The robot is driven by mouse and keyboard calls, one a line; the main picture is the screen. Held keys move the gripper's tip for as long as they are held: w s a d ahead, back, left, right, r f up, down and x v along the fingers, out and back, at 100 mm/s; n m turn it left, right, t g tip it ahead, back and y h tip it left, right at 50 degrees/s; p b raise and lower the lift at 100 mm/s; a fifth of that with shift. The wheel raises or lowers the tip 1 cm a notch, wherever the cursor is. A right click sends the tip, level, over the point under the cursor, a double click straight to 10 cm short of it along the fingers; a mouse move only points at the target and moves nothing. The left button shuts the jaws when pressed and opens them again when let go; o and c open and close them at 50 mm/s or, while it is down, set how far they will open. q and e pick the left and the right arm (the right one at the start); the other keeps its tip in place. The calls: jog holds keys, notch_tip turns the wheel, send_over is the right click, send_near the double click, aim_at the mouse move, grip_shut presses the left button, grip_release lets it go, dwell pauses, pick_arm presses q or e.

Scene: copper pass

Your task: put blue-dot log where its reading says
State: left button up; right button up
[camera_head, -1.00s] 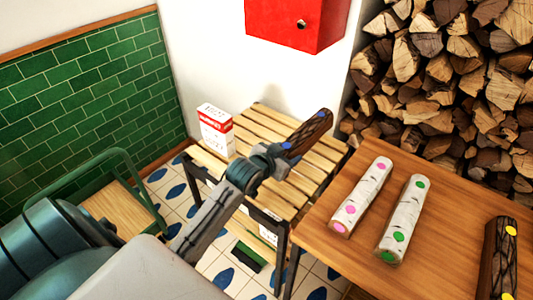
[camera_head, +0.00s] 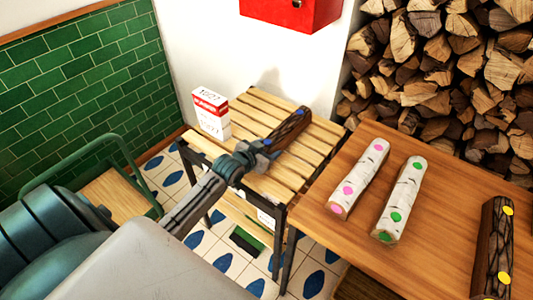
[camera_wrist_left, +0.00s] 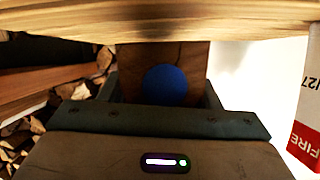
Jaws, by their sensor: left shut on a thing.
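The blue-dot log (camera_head: 287,131) is dark-barked with blue dots. My left gripper (camera_head: 262,147) is shut on its near end and holds it over the slatted wooden rack (camera_head: 250,185). Whether the log touches the slats I cannot tell. In the left wrist view the blue dot (camera_wrist_left: 165,86) shows between the jaws, close to the camera. On the table, a white-barked log with pink dots (camera_head: 360,178), a white-barked log with green dots (camera_head: 402,205) and a dark log with yellow dots (camera_head: 495,245) lie apart. My right gripper is out of view.
A red and white box (camera_head: 211,114) stands on the rack's back left. A red wall box (camera_head: 290,12) hangs above. The wooden table (camera_head: 440,200) stands right of the rack, with stacked firewood (camera_head: 440,75) behind. A green-framed chair (camera_head: 110,190) is at left.

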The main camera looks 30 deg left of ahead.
pick_arm(q)
notch_tip(320, 180, down, 2)
jog(key=shift+f, duration=0.1)
jog(key=o, duration=1.1)
jog(key=shift+f, duration=0.15)
jog(key=o, duration=0.4)
